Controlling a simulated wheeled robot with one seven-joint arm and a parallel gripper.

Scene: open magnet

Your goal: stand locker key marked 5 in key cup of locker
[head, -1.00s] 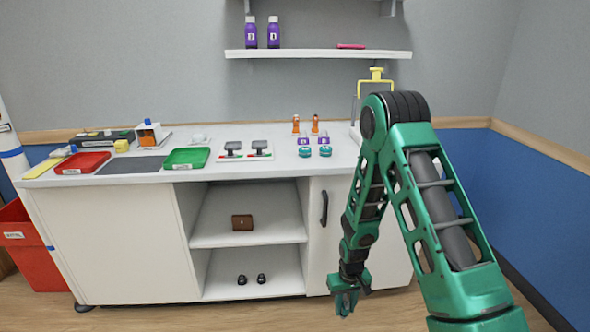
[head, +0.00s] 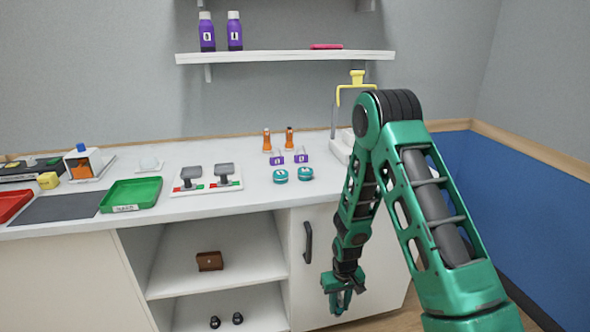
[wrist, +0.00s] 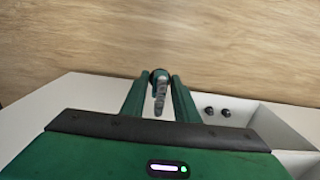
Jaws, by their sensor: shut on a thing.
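My gripper (head: 338,298) hangs low in front of the white cabinet door, below the counter. In the wrist view, my gripper (wrist: 160,80) is shut on a small key (wrist: 160,92) with a grey toothed shaft and a dark, rounded head at the fingertips. Its shaft points back toward the palm. No number can be read on it. I cannot pick out a locker or its key cup for certain in either view.
The white counter (head: 240,205) holds a green tray (head: 132,194), teal round tins (head: 280,176), and two orange bottles (head: 289,138). The open shelves hold a brown box (head: 209,261) and two dark knobs (head: 215,322). A black handle (head: 308,242) sticks out from the cabinet door.

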